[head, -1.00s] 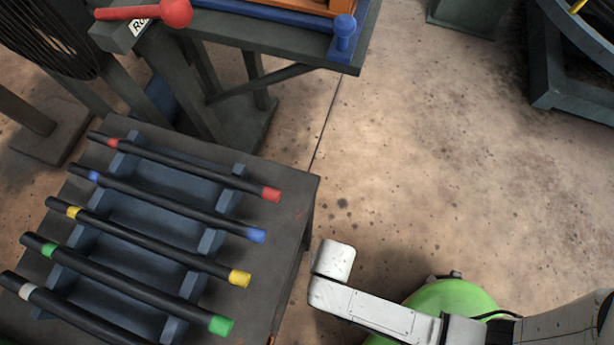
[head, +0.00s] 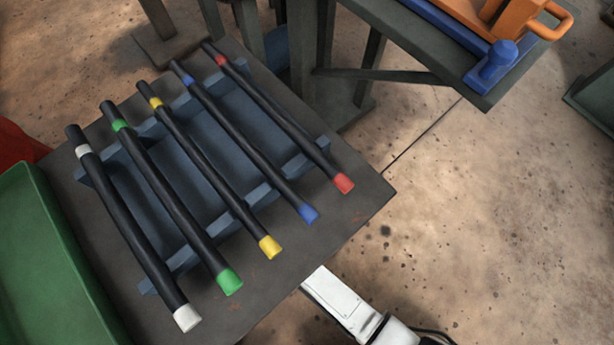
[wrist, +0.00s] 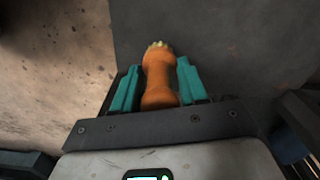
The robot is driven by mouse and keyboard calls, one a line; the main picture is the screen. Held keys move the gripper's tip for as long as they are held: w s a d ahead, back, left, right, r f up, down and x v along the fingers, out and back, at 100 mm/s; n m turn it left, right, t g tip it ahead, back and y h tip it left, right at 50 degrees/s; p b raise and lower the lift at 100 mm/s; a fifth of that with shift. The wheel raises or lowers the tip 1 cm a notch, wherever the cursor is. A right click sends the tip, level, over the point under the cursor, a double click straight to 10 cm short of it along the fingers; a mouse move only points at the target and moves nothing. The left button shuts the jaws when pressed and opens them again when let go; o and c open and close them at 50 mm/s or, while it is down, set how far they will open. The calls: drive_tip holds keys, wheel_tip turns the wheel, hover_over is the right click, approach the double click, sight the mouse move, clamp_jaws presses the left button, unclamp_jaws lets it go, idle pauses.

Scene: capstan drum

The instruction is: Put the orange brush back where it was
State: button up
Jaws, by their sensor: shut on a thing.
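The orange brush (wrist: 159,78) is between the teal fingers of my gripper (wrist: 160,82) in the wrist view. My gripper is shut on its orange body, and pale bristles show at its far end. Beyond the brush lie the dark table surface and the brown floor. In the head view the brush and the gripper are out of sight; only a white link of my arm shows at the bottom, by the table's front corner.
A dark table (head: 357,222) carries a blue rack (head: 187,260) with several black bars with coloured ends. A green bin (head: 30,250) stands at the left. A second bench (head: 400,32) at the top right holds a blue and orange device. Open floor lies at the right.

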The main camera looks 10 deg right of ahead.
drive_tip(key=shift+f, duration=0.65)
drive_tip(key=shift+f, duration=0.1)
drive_tip(key=o, duration=1.1)
drive_tip(key=shift+c, duration=0.2)
wheel_tip(320, 180, up, 12)
drive_tip(key=p, duration=0.4)
